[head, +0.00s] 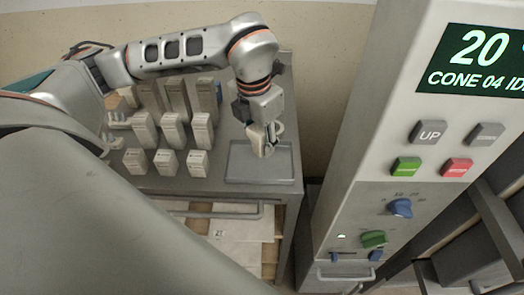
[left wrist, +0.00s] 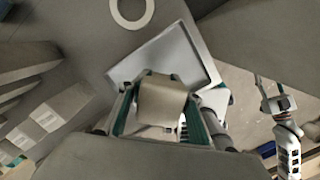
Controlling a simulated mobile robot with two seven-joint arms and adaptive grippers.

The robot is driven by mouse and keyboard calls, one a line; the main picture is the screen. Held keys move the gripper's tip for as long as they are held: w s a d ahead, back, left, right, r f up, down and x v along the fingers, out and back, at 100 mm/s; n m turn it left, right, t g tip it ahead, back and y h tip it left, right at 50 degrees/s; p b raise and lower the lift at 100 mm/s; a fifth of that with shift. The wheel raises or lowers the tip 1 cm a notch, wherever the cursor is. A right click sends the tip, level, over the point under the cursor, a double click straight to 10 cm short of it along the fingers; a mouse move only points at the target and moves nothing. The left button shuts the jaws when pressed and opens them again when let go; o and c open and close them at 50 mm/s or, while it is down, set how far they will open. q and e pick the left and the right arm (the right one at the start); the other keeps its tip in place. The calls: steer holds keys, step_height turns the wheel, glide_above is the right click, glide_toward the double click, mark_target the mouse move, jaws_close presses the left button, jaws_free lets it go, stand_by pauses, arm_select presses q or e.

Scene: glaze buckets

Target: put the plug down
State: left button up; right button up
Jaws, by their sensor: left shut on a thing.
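My left gripper (head: 264,148) is shut on a pale beige plug (head: 259,139). In the left wrist view the plug (left wrist: 162,100) sits between the two fingers, a blunt block with its lower part hidden. The gripper points down over a shallow grey tray (head: 240,167) on the cabinet top. The tray also shows behind the plug in the left wrist view (left wrist: 203,48). I cannot tell whether the plug touches the tray. My right gripper (left wrist: 271,92) shows small at the right of the left wrist view, fingers apart and empty.
Several pale boxes (head: 168,163) stand in rows left of the tray. A white ring (left wrist: 148,14) lies beyond the tray. A control panel (head: 390,180) with a display, buttons and knobs rises at the right. The cabinet (head: 215,185) has an open shelf below its top.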

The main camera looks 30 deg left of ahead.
mark_target(259, 129)
arm_select(q)
step_height(259, 129, down, 4)
steer(key=shift+r, duration=0.15)
steer(key=o, duration=1.4)
steer(key=shift+c, duration=0.2)
steer(key=shift+r, duration=0.35)
steer(key=r, duration=0.3)
steer(key=s+r, duration=0.1)
steer(key=r, duration=0.7)
steer(key=shift+s+a+r, duration=0.2)
